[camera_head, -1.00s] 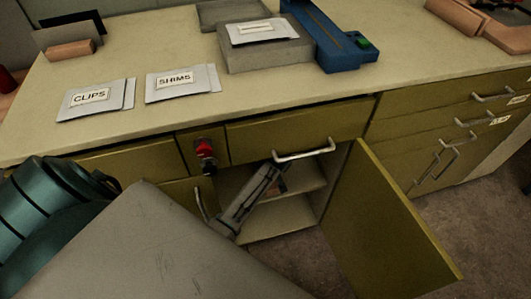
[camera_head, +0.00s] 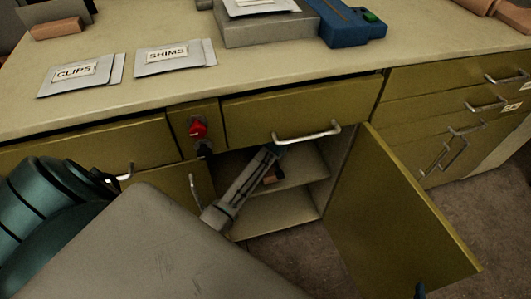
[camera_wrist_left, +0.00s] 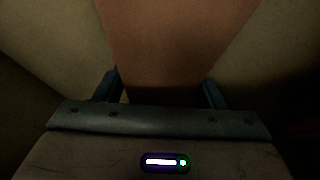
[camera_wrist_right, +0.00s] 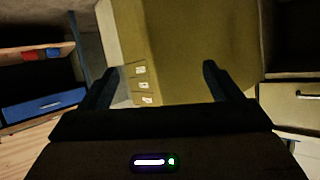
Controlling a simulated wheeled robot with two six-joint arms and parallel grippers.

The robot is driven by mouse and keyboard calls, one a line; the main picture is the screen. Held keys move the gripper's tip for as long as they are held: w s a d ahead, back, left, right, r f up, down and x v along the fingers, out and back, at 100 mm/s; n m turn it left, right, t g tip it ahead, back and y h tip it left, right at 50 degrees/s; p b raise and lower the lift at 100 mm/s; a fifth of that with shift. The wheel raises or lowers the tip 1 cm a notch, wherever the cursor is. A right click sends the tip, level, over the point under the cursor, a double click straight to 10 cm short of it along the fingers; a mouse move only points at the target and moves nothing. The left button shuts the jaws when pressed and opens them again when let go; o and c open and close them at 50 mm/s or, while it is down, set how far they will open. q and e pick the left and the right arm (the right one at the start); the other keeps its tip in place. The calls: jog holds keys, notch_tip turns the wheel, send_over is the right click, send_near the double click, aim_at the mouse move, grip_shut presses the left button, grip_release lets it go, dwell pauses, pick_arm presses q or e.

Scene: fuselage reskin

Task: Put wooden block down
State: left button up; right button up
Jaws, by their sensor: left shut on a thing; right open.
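The wooden block (camera_wrist_left: 175,45) fills the upper middle of the left wrist view, reddish brown, between the fingers of my left gripper (camera_wrist_left: 160,92). In the head view my left arm reaches into the open cabinet, and a small part of the block (camera_head: 270,176) shows beside it near the cabinet shelf (camera_head: 300,178). I cannot tell whether the block touches the shelf. My right gripper (camera_wrist_right: 160,80) is open and empty in the right wrist view, facing the olive cabinet door.
The open cabinet door (camera_head: 395,215) stands out to the right of the opening. A drawer handle (camera_head: 306,135) juts out above it. Clips (camera_head: 75,74) and shims (camera_head: 170,55) packets lie on the worktop. A red switch (camera_head: 198,129) sits left of the drawer.

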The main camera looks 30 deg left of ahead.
pick_arm(q)
jog(key=shift+f, duration=0.1)
pick_arm(e)
jog(key=shift+w+r+t, duration=0.4)
jog(key=shift+r+t, duration=0.1)
jog(key=shift+r, duration=0.1)
pick_arm(q)
jog(key=o, duration=1)
jog(key=shift+f, duration=0.15)
jog(key=o, duration=0.3)
